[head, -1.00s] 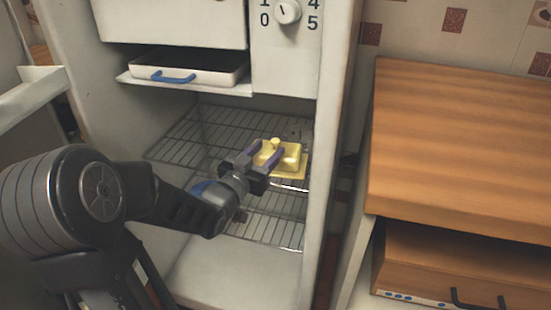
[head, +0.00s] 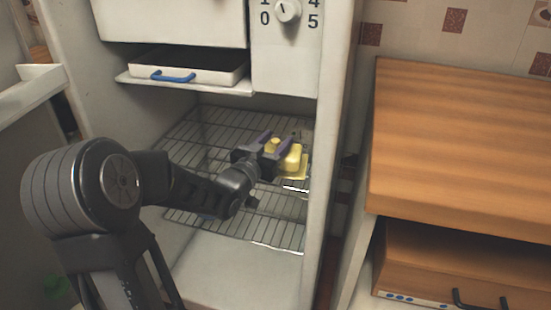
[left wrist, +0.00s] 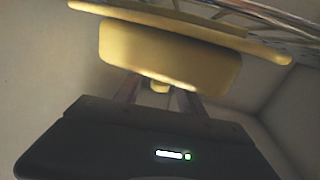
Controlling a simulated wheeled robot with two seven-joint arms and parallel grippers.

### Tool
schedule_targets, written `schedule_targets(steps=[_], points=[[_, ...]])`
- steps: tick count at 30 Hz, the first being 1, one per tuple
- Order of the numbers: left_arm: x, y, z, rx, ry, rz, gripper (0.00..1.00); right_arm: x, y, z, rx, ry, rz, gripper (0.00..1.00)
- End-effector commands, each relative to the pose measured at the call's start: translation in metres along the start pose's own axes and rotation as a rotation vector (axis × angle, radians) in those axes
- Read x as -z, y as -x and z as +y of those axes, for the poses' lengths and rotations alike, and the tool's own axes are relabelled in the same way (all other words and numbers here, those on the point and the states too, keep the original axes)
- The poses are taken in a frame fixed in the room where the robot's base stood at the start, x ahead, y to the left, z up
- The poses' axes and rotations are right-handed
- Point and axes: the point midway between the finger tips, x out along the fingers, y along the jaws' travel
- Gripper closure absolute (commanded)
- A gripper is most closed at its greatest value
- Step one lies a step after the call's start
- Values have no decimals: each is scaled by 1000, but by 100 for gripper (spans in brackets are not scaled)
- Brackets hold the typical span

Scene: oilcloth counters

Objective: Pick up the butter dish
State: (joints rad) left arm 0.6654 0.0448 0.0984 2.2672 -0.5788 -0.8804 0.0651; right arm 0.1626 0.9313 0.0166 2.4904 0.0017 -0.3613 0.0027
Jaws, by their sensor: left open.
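The butter dish (head: 291,161) is yellow, with a block-shaped lid, a small round knob and a flat base plate. It stands on the fridge's wire shelf near the right wall. My left gripper (head: 275,142) is open at the dish, its purple fingers on either side of the knob. In the left wrist view the dish (left wrist: 170,55) appears upside down, and its knob (left wrist: 159,87) lies between the two fingers (left wrist: 157,95). I cannot tell whether a finger touches it. My right gripper is not in view.
The wire shelf (head: 205,135) is otherwise bare. Above it is a white tray (head: 190,68) with a blue handle. The fridge's right wall (head: 331,130) stands close beside the dish. A wooden counter (head: 460,145) is to the right, outside the fridge.

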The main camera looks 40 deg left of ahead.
Motion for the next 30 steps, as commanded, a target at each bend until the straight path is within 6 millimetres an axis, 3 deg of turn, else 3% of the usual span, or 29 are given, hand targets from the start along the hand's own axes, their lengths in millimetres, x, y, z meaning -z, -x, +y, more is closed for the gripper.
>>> schedule_targets(steps=[9, 26, 30], points=[[0, 0, 0, 0, 0, 0, 54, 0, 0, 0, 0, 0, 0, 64], [0, 0, 0, 0, 0, 0, 100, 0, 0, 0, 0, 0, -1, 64], [0, 0, 0, 0, 0, 0, 100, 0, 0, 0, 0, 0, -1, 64]])
